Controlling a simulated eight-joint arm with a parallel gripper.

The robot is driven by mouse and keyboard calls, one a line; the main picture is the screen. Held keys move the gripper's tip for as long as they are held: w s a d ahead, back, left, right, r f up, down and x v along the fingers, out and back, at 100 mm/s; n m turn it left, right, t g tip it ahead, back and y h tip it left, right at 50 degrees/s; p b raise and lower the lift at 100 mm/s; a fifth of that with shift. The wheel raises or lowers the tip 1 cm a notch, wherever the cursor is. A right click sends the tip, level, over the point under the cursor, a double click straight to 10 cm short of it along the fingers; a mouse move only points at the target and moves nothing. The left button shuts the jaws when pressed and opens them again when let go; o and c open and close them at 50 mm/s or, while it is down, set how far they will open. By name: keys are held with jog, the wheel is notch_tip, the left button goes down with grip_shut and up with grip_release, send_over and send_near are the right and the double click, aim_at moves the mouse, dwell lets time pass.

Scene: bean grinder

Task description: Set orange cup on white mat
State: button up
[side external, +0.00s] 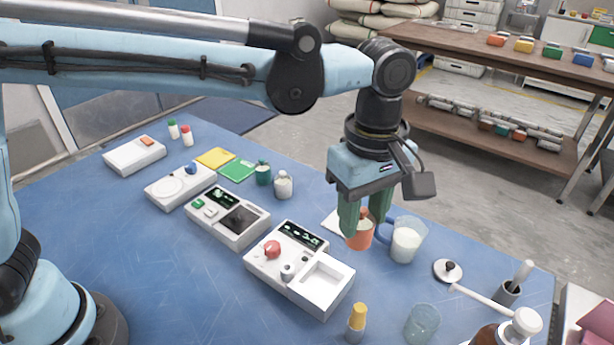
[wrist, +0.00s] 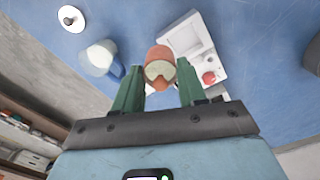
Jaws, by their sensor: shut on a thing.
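The orange cup (side external: 359,240) is between the green fingers of my gripper (side external: 361,218), which is shut on it. In the wrist view the cup (wrist: 158,55) shows between the fingertips (wrist: 159,82), with a pale inside. The white mat (side external: 333,222) lies on the blue table, partly hidden behind the fingers and just left of the cup in the side view. I cannot tell whether the cup touches the table or the mat. The mat is not clearly seen in the wrist view.
A clear jug (side external: 405,240) with white contents stands close to the right of the cup. A white machine (side external: 300,268) with a red knob and square tray is at the front left. A glass (side external: 421,324) and a yellow-capped bottle (side external: 356,322) stand nearer the front.

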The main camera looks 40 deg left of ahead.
jog(key=shift+w+a+f+n, duration=0.35)
jog(key=shift+w+a+f, duration=1.1)
jog(key=shift+w+f, duration=0.65)
jog(key=shift+w+a+f+n, duration=0.3)
jog(key=shift+w+a+f, duration=1.1)
jog(key=shift+w+f, duration=0.65)
jog(key=shift+w+a+f+n, duration=0.35)
jog(key=shift+w+a+f, duration=1.25)
jog(key=shift+w, duration=0.8)
jog(key=shift+d+f, duration=0.15)
jog(key=shift+f, duration=0.1)
jog(key=o, duration=1.1)
jog(key=shift+o, duration=0.2)
jog(key=shift+r, duration=0.1)
